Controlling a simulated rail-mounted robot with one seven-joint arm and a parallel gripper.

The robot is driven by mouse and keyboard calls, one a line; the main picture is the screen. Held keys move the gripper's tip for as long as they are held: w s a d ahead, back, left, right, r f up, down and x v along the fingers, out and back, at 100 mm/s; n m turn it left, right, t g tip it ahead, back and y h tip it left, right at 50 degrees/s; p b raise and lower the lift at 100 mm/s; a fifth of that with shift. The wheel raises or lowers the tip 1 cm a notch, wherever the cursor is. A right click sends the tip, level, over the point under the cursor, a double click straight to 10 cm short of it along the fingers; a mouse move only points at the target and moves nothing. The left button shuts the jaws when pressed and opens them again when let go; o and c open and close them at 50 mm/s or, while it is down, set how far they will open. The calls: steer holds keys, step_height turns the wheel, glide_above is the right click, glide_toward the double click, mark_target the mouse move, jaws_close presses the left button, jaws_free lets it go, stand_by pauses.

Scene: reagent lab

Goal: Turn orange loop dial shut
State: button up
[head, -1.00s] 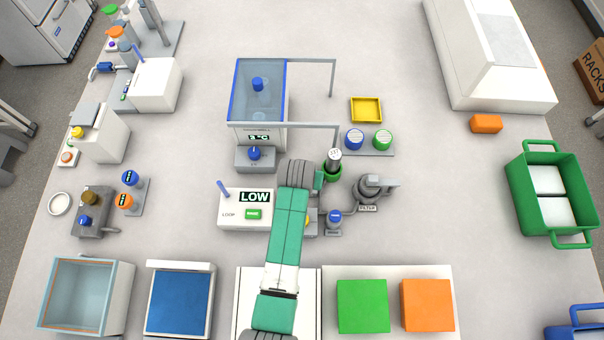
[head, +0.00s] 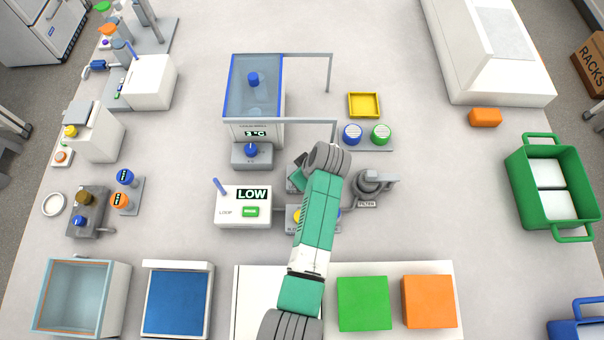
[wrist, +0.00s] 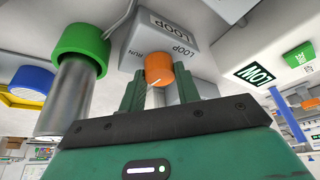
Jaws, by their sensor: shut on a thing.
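In the wrist view the orange loop dial (wrist: 159,69) sits on the face of a grey box (wrist: 163,38) lettered LOOP and RUN, which appear upside down. A pale pointer line shows on the dial. My gripper (wrist: 160,88) has its two green fingers on either side of the dial, shut on it. In the head view my arm hides the dial. A white box (head: 230,221) marked LOOP bears a display (head: 252,194) reading LOW; that display also shows in the wrist view (wrist: 258,74).
A silver cylinder with a green collar (wrist: 80,52) stands close left of my fingers in the wrist view. In the head view the filter unit (head: 374,185) is just right of my arm, and a blue-topped chiller (head: 265,85) stands behind.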

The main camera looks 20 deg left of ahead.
steer(key=shift+n+g+b, duration=0.4)
steer(key=shift+n+b, duration=0.2)
steer(key=shift+n, duration=0.8)
steer(key=o, duration=1)
steer(key=v, duration=0.7)
steer(key=shift+w+d+r, duration=0.1)
steer(key=shift+d+r, duration=0.15)
steer(key=shift+r, duration=0.1)
